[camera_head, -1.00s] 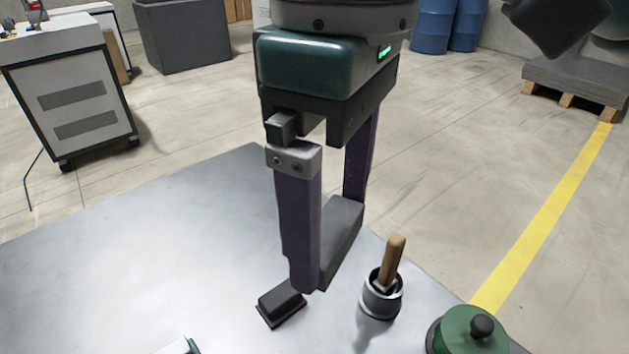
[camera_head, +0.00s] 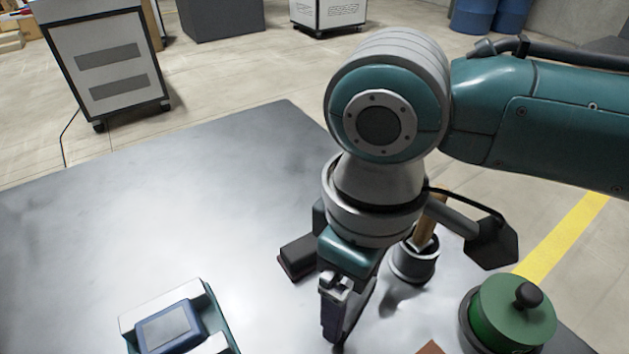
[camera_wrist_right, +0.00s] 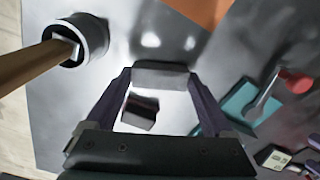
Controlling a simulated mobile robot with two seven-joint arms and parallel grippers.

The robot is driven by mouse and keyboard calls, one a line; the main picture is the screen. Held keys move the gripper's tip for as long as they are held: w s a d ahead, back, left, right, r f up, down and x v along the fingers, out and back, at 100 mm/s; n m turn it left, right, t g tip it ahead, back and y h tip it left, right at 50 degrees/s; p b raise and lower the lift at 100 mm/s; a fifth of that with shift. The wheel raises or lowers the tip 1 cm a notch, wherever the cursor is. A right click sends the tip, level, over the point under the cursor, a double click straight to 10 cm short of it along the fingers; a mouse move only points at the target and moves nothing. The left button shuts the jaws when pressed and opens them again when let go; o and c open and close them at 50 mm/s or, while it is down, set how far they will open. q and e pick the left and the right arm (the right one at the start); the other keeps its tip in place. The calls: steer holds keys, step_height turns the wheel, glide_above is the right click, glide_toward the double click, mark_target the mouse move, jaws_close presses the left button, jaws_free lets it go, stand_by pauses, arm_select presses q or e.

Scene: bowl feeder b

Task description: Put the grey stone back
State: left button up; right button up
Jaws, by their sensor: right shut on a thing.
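The grey stone (camera_wrist_right: 160,74) is a plain grey block held between the two fingertips of my right gripper, as the right wrist view shows. My right gripper (camera_head: 342,328) is shut on it, over the right part of the metal table in the head view. There, the gripper and arm hide the stone. A dark block with a reddish base (camera_head: 297,258) lies on the table just left of the gripper and also shows between the fingers in the right wrist view (camera_wrist_right: 140,112), apart from the stone. My left gripper is not in view.
A metal cup (camera_head: 414,262) with a wooden handle stands right of the gripper. A green lidded pot (camera_head: 510,312) stands further right. A blue device (camera_head: 168,330) lies in a white and teal holder at front left. The table's middle left (camera_head: 150,220) is clear.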

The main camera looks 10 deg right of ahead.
mark_target(353, 297)
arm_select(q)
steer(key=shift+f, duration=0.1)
arm_select(e)
steer(key=shift+f, duration=0.45)
steer(key=shift+f, duration=0.1)
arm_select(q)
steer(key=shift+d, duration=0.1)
arm_select(e)
steer(key=o, duration=0.9)
